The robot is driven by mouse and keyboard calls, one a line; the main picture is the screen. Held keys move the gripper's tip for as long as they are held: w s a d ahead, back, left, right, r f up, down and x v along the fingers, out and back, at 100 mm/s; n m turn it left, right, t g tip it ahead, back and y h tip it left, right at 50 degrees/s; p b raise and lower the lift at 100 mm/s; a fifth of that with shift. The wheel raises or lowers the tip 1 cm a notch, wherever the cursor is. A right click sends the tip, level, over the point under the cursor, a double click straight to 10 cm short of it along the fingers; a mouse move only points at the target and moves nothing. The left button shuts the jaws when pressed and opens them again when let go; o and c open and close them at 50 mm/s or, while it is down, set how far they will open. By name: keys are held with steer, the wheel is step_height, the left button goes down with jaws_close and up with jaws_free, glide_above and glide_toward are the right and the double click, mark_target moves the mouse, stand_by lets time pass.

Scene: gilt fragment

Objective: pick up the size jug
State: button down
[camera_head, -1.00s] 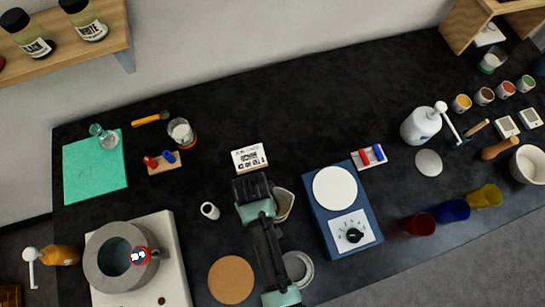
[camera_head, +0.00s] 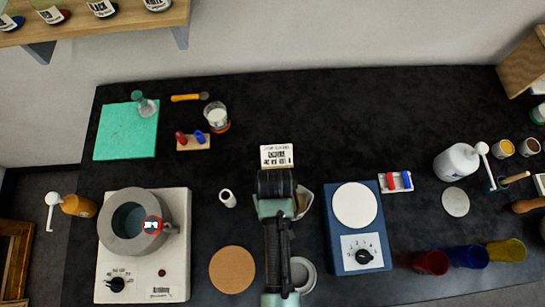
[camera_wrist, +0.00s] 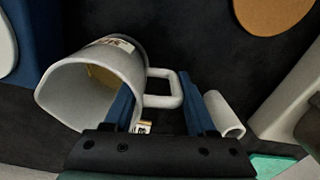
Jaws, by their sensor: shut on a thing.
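The size jug is a pale grey-white jug with a handle and a partly seen label. In the wrist view the jug (camera_wrist: 62,92) lies at left, its wide mouth toward the lower left and its handle toward the right. My gripper (camera_wrist: 160,98) has its two blue fingers at the handle and is shut on the jug there. In the head view only an edge of the jug (camera_head: 304,200) shows, right of my wrist, and my arm hides the rest and the fingertips. Whether the jug is clear of the table cannot be told.
A small white cylinder (camera_head: 228,198), a cork disc (camera_head: 232,270) and a hotplate (camera_head: 175,270) bearing a grey pot (camera_head: 112,243) are to the left. The table's back middle is clear.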

steer(key=shift+r+b, duration=0.35)
steer(key=shift+r, duration=3.85)
